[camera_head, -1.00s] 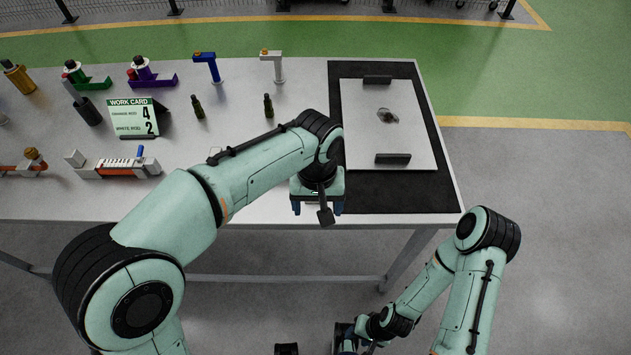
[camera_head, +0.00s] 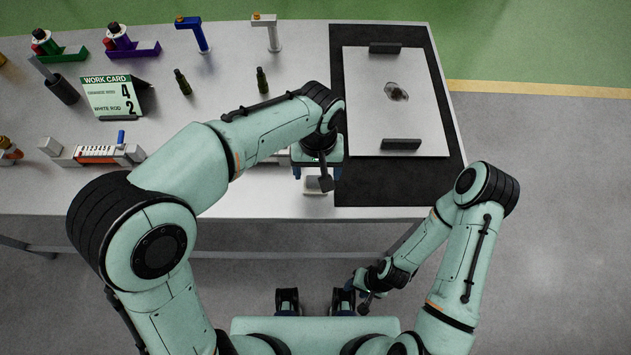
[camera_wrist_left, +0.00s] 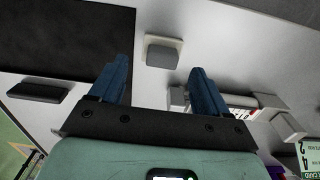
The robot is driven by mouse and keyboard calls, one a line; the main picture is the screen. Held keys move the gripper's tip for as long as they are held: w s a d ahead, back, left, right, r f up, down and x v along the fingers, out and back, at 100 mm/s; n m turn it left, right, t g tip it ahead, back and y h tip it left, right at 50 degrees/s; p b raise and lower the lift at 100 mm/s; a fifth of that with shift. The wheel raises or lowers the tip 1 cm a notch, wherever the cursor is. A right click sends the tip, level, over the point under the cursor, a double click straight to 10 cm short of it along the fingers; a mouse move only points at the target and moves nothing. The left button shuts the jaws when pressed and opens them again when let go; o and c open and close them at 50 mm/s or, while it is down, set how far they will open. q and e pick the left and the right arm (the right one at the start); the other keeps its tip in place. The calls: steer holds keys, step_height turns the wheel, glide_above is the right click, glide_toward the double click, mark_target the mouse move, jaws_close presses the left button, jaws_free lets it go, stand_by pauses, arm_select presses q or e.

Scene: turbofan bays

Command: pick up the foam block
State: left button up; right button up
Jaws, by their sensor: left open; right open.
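The foam block appears to be the small grey-topped block with a pale base (camera_wrist_left: 164,52) in the left wrist view. It lies on the bare table top, and in the head view it shows near the table's front edge (camera_head: 318,184), partly behind my left wrist. My left gripper (camera_wrist_left: 159,70) is open, its two blue fingers pointing toward the block, which lies between and just beyond the tips; nothing is held. In the head view the left gripper (camera_head: 316,172) is above the front of the table. My right gripper (camera_head: 351,284) is low in front of the table, mostly hidden by its wrist.
A black mat (camera_head: 355,191) bears a pale plate (camera_head: 365,120) with two black handles, right of my left gripper. A slotted rack (camera_head: 95,154), a work card (camera_head: 112,97), dark bottles (camera_head: 262,80) and coloured holders stand to the left and behind.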

mark_target(316, 182)
arm_select(q)
steer(key=f, duration=0.5)
steer(key=shift+s+a+f, duration=0.15)
steer(key=shift+s+f, duration=0.05)
steer(key=shift+f, duration=0.1)
steer(key=shift+c, duration=0.3)
steer(key=c, duration=0.8)
